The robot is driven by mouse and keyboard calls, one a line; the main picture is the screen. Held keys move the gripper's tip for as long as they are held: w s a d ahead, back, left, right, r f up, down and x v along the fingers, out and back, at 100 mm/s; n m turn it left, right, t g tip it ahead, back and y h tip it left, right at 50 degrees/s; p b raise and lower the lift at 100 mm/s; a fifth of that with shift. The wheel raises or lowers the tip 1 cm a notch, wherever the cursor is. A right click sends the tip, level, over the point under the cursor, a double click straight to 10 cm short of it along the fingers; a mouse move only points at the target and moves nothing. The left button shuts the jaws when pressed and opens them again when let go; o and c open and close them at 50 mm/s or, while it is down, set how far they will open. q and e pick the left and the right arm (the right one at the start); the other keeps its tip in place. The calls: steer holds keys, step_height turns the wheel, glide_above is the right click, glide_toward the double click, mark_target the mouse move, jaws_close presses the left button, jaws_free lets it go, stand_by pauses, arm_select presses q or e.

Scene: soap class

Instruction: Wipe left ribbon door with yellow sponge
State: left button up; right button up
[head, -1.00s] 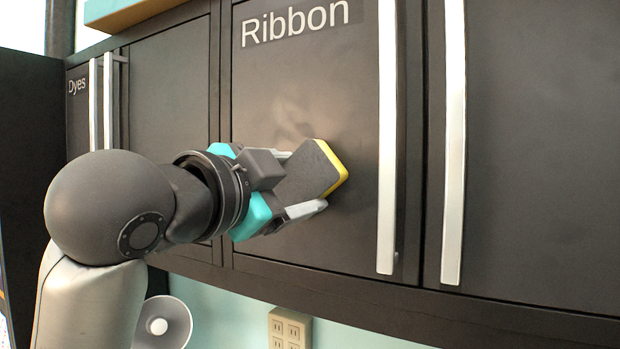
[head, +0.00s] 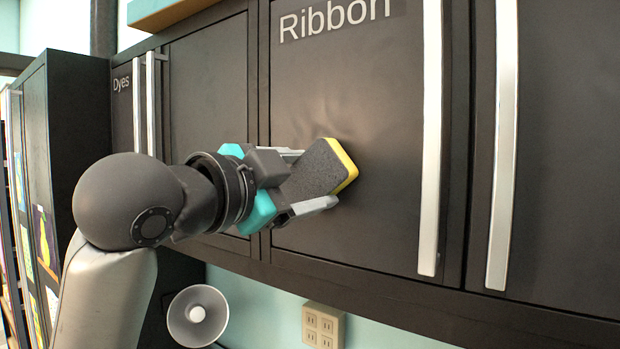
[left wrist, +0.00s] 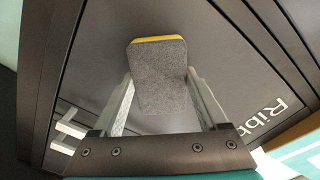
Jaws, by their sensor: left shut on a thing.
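The left Ribbon door (head: 385,130) is a dark cabinet door with white "Ribbon" lettering and a long vertical silver handle at its right side. A faint lighter smudge (head: 318,108) shows on it above the sponge. My left gripper (head: 318,178) is shut on the sponge (head: 320,168), which is dark grey with a yellow layer. The yellow side faces the door and appears to be against it; exact contact is hidden. In the left wrist view the sponge (left wrist: 160,75) sits between the two fingers, its yellow edge at the door. My right gripper is not in view.
Another dark door with a silver handle (head: 503,150) is at the right. The Dyes door (head: 122,110) is at the left. Below the cabinets are a power outlet (head: 323,325) and a white round object (head: 197,315). A dark tall cabinet (head: 75,130) stands far left.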

arm_select(q)
steer(key=shift+v, duration=2.8)
steer(key=shift+v, duration=1.5)
